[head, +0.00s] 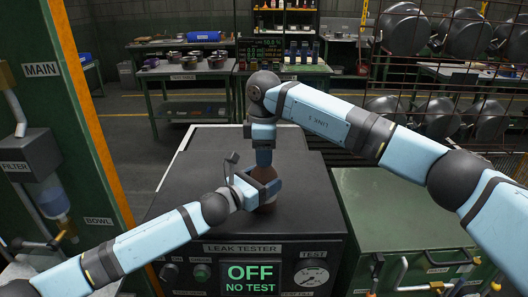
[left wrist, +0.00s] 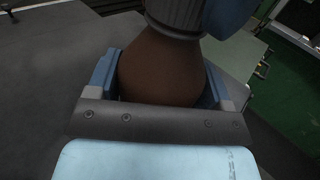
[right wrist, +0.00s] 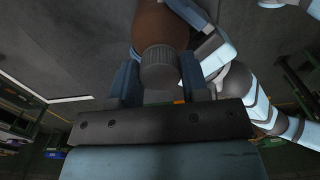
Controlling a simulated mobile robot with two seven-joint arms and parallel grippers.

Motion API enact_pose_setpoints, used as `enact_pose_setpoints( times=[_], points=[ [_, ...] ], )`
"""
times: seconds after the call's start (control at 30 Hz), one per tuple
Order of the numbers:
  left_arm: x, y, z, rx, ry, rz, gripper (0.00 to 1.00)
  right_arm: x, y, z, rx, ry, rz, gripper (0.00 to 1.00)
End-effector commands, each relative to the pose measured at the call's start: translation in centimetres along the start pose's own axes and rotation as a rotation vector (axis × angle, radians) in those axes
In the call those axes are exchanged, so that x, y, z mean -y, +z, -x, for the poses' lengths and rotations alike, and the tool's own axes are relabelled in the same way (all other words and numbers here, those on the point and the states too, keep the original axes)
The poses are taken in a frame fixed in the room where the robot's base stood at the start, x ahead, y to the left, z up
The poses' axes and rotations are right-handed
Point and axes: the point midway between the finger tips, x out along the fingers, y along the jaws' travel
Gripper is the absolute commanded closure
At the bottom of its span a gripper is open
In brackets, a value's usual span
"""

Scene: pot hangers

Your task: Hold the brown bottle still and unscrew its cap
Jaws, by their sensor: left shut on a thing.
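The brown bottle (head: 265,174) stands upright on the dark top of the leak tester. My left gripper (head: 262,190) is shut on its body, with a finger on each side, as the left wrist view (left wrist: 160,82) shows. The ribbed grey cap (right wrist: 159,68) is on the bottle's neck; it also shows in the left wrist view (left wrist: 176,14). My right gripper (right wrist: 160,80) points down from above. Its fingers are on either side of the cap, apart, and look open; any contact is hard to judge. In the head view the cap is hidden behind the right gripper.
The leak tester (head: 185,215) has a screen reading OFF, NO TEST. A green cabinet (head: 385,205) stands to its right. A green post (head: 75,110) and filter unit are at the left. Benches and hanging pots (head: 405,28) are behind. The tester top around the bottle is clear.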

Motion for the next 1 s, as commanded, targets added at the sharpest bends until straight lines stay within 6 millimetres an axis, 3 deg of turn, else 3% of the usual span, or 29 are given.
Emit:
enact_pose_setpoints(
  times=[0.33, 0.47, 1.0],
  points=[
    [0.02, -0.01, 0.0, 0.0, 0.0, 0.0, 0.93, -0.02, 0.0, 0.01, 0.0, 0.0, 0.002, 0.92],
    [0.02, 0.0, 0.0, 0.0, 0.0, 0.0, 0.93, -0.03, 0.02, 0.03, 0.001, 0.0, 0.088, 0.92],
    [0.04, 0.0, 0.0, 0.0, -0.001, -0.001, 0.93, -0.03, -0.04, 0.12, 0.001, 0.0, 1.253, 0.92]
  ],
)
